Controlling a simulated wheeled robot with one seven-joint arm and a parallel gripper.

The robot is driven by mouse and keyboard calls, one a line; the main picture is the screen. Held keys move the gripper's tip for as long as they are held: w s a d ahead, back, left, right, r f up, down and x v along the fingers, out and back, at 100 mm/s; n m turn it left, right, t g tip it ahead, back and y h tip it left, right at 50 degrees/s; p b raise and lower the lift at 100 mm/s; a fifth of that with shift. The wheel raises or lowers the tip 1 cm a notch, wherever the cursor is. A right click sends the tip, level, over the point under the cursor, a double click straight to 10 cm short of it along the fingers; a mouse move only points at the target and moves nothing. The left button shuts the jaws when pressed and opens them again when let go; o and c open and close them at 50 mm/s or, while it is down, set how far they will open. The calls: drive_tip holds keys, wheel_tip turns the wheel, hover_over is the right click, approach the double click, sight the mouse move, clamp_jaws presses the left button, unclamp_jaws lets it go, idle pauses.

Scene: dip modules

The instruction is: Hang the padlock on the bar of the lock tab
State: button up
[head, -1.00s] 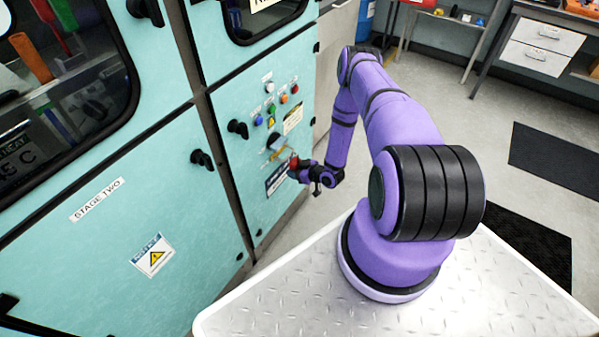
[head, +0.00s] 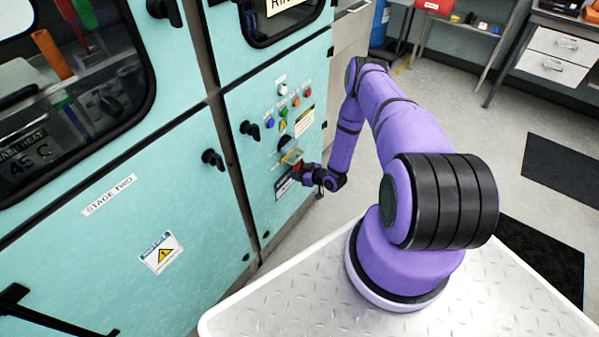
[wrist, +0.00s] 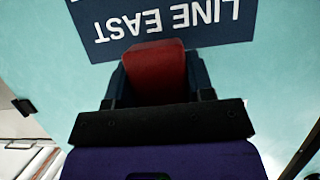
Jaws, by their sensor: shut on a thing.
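My gripper (wrist: 156,84) is shut on the red padlock (wrist: 155,68), whose body sits between the two dark fingers in the wrist view. Its shackle cannot be made out. In the head view my gripper (head: 307,174) and the small red padlock (head: 298,168) are close to the teal panel. They are just below and right of a tan-yellow part (head: 291,156) under a dark round fitting, which seems to be the lock tab. Its bar is too small to tell, and I cannot tell whether the padlock touches it.
A dark blue label (wrist: 160,25) reading "LINE EAST" is on the panel (wrist: 40,60) facing the gripper. Several coloured buttons (head: 283,112) and black door handles (head: 250,130) stick out of the cabinet. Open floor (head: 460,110) lies right of the arm.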

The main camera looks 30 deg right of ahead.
drive_tip(key=o, duration=1)
drive_tip(key=shift+o, duration=0.2)
drive_tip(key=v, duration=1)
drive_tip(key=shift+s+r, duration=0.25)
drive_tip(key=shift+s, duration=0.1)
drive_tip(key=shift+s+d, duration=0.1)
drive_tip(key=shift+d, duration=0.05)
